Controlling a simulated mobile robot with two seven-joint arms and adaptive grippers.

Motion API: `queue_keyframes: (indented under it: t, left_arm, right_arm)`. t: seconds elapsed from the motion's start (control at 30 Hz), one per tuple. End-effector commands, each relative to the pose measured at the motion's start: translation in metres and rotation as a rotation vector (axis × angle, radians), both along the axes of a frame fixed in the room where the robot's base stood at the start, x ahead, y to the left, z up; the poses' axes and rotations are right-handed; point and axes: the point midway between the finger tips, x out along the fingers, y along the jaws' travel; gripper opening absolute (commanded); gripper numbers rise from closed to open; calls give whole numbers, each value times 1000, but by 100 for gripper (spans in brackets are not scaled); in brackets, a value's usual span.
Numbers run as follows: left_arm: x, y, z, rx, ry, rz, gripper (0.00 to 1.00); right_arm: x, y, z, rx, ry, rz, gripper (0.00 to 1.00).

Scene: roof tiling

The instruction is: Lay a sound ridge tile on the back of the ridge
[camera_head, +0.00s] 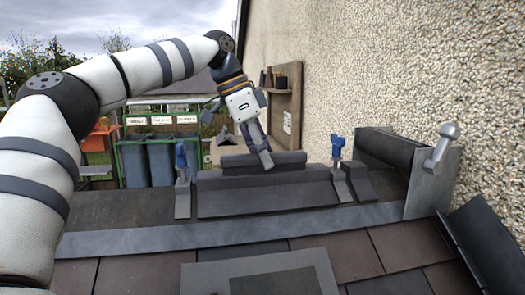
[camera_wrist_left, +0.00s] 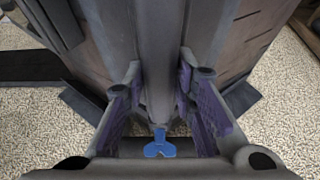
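My left gripper (camera_head: 266,160) reaches down over the ridge, its fingers on either side of a dark grey ridge tile (camera_head: 238,164). In the left wrist view the purple-padded fingers (camera_wrist_left: 162,62) straddle the tile's rounded roll (camera_wrist_left: 158,40) and appear to press on both sides of it. The tile shows above a longer grey tile piece (camera_head: 265,200) on the ridge; whether they touch I cannot tell. Blue-handled clamps stand left (camera_head: 181,160) and right (camera_head: 337,148) of these pieces. My right gripper is out of view.
A grey upright plate (camera_head: 425,185) with a ball-ended fitting stands at the ridge's right end, beside a dark roll-shaped piece (camera_head: 388,147). A pebbled wall (camera_head: 400,60) rises behind on the right. Labelled bins (camera_head: 160,160) stand beyond the roof. Brown slates (camera_head: 350,257) cover the near slope.

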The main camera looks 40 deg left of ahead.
Motion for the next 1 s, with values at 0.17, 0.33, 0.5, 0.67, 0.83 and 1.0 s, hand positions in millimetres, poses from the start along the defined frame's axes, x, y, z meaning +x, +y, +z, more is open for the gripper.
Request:
queue_keyframes:
  t: [0.17, 0.33, 0.5, 0.67, 0.83, 1.0]
  left_arm:
    - [0, 0, 1, 0, -2, -1, 43]
    - [0, 0, 1, -1, -1, 0, 43]
    - [-3, 4, 17, 0, -2, 2, 43]
    - [-15, 14, 55, 1, -4, 5, 43]
    - [-26, 24, 91, 2, 1, 4, 43]
    - [-32, 28, 107, 1, 3, 1, 43]
  right_arm:
    - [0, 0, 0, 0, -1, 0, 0]
    - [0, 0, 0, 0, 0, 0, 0]
    - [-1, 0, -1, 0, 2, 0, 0]
    - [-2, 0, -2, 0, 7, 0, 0]
    - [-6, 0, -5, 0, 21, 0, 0]
    - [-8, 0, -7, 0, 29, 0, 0]
